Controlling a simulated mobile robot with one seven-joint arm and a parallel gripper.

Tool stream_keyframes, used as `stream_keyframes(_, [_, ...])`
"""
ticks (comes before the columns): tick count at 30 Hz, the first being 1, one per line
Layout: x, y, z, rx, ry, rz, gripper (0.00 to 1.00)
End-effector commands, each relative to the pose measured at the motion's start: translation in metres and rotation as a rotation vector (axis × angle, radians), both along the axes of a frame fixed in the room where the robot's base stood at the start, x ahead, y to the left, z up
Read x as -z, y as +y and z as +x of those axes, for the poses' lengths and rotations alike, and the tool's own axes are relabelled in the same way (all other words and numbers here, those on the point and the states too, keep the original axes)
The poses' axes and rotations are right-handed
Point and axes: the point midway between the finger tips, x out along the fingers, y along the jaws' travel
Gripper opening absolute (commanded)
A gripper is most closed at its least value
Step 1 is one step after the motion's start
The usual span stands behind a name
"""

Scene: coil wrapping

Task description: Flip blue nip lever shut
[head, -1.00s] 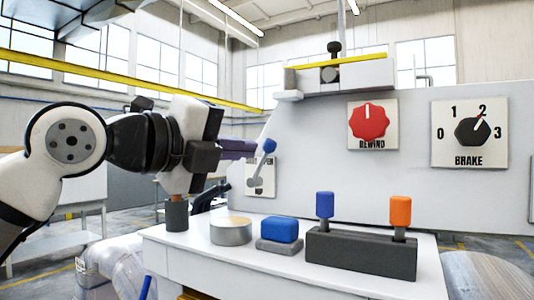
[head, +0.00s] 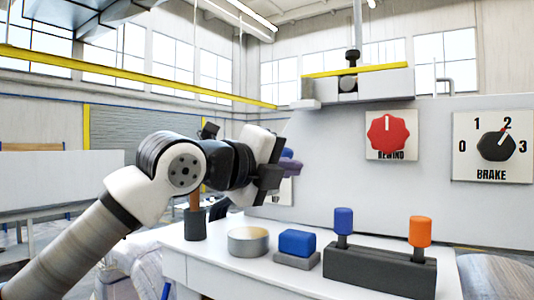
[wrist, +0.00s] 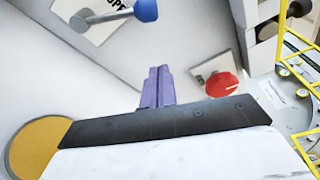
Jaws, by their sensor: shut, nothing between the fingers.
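The nip lever has a blue knob (wrist: 145,10) on a short grey shaft with a grey hub (wrist: 80,22). It is mounted on a white lettered plate (wrist: 104,14) on the pale machine panel, at the top of the wrist view. In the head view my gripper hides most of the lever, and the plate (head: 283,194) shows only in part. My gripper (wrist: 158,72) has purple fingers, shut together and empty. In the wrist view they lie below the knob, with a visible gap in the picture. In the head view my gripper (head: 292,166) is in front of the lever area.
A red rewind knob (head: 388,134) and a black brake dial (head: 496,145) are on the panel to the right. The white bench carries a tape roll (head: 248,242), a blue block (head: 297,242), a dark holder (head: 380,271) with blue and orange handles, and a dark cup (head: 195,225).

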Motion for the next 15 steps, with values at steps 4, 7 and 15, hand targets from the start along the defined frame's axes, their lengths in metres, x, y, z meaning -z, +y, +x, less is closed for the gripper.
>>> stream_keyframes(4, [-0.007, -0.01, 0.022, 0.0, 0.002, -0.005, 0.0])
stream_keyframes(7, [-0.011, -0.004, 0.033, 0.001, 0.002, -0.004, 0.0])
stream_keyframes(15, [-0.013, 0.005, 0.047, 0.0, 0.0, 0.0, 0.0])
